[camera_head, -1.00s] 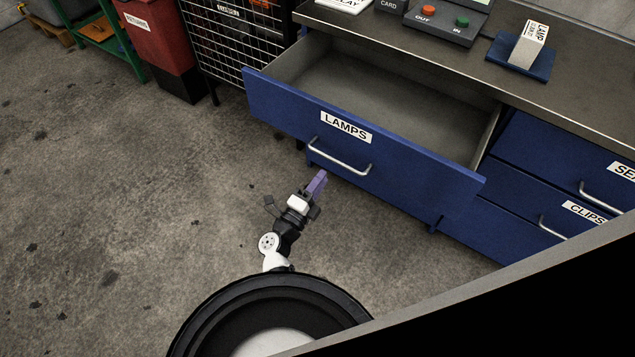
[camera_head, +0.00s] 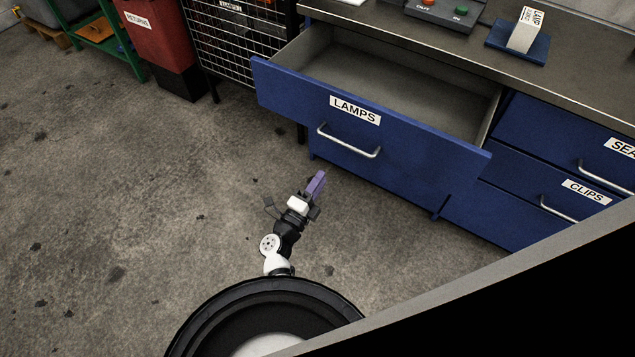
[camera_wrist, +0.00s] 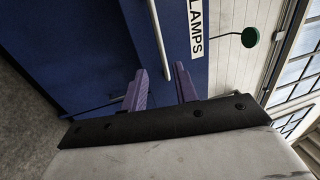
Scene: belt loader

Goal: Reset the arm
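My gripper (camera_head: 316,186) has purple fingers and points toward the front of the open LAMPS drawer, apart from it in the head view. In the wrist view my gripper (camera_wrist: 161,88) shows two purple fingers spread apart with nothing between them. The blue LAMPS drawer (camera_head: 290,98) is pulled out and its visible inside looks empty. Its metal handle (camera_head: 348,142) is free of the fingers; the handle also shows in the wrist view (camera_wrist: 160,45), beyond the fingertips.
The bench top (camera_head: 420,35) carries a button box (camera_head: 445,12) and a lamp carton (camera_head: 526,30) on a blue stand. The CLIPS drawer (camera_head: 545,185) at right is shut. A red bin (camera_head: 160,40) and a wire cage (camera_head: 235,45) stand at the back left. Floor at left is clear.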

